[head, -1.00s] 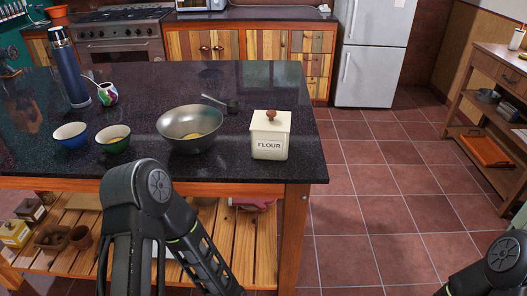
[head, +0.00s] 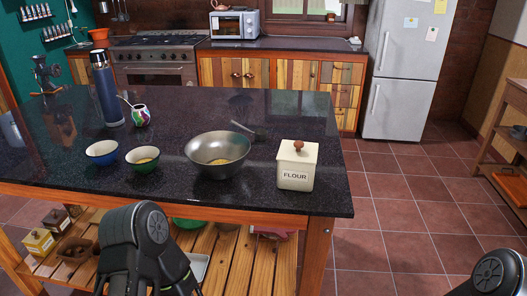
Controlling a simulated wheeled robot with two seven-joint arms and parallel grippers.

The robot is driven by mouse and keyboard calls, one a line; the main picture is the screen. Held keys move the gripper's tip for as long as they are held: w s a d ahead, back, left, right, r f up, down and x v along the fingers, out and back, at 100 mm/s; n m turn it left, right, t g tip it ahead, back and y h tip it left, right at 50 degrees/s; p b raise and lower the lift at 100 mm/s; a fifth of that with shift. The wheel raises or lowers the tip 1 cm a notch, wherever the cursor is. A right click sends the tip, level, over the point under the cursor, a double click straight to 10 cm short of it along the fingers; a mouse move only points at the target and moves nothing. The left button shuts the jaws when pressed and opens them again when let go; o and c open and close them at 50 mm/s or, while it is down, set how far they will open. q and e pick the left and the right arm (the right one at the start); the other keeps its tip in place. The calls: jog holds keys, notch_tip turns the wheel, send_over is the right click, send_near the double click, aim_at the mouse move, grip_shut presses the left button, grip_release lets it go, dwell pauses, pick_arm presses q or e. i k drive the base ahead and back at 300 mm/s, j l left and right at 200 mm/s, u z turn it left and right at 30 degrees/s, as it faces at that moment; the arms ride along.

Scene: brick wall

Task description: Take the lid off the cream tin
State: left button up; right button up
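The cream tin (head: 295,178), labelled FLOUR, stands upright near the right front corner of the dark counter. Its cream lid (head: 298,154) with a brown wooden knob sits on top of it. My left arm shows at the bottom, in front of the counter and left of the tin, and its gripper is out of frame. My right arm shows only at the bottom right corner, and its gripper is out of frame too. Neither arm touches the tin.
A metal bowl (head: 232,170) stands just left of the tin, with a dark scoop (head: 258,133) behind. A green bowl (head: 143,166), blue bowl (head: 102,160), patterned cup (head: 140,116) and blue flask (head: 107,90) stand further left. The floor (head: 400,215) right of the island is clear.

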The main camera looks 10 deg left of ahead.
aim_at(299, 152)
jog(key=u, duration=1.4)
jog(key=k+l, duration=0.2)
jog(key=l, duration=0.15)
jog(key=k+l, duration=0.2)
jog(key=l, duration=0.15)
